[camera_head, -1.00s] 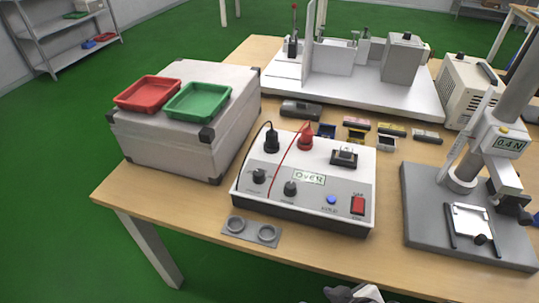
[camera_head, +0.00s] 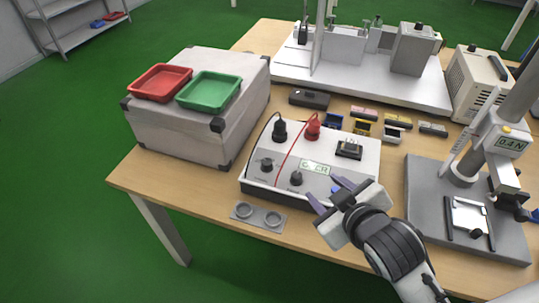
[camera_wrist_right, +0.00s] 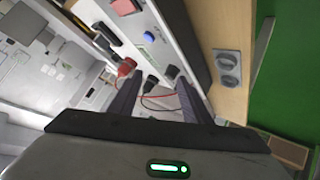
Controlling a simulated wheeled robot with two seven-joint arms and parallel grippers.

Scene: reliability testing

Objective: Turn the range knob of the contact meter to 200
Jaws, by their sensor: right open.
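The contact meter (camera_head: 330,150) is a white box with a sloping front panel and a small display, on the wooden table. Two black knobs show on its front, a left knob (camera_head: 266,165) and a middle knob (camera_head: 296,178); their labels are too small to read. My right gripper (camera_head: 324,192) is open and empty, in front of the panel, just right of the middle knob and apart from it. It hides the red switch and most of the blue button in the head view. In the right wrist view the open fingers (camera_wrist_right: 158,78) point towards the panel. My left gripper is out of view.
A black plug (camera_head: 280,130) and a red plug (camera_head: 312,127) with a red lead stand on the meter. A grey plate with two rings (camera_head: 257,217) lies in front. A grey case (camera_head: 180,135) with trays is at left; a force stand (camera_head: 470,240) is at right.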

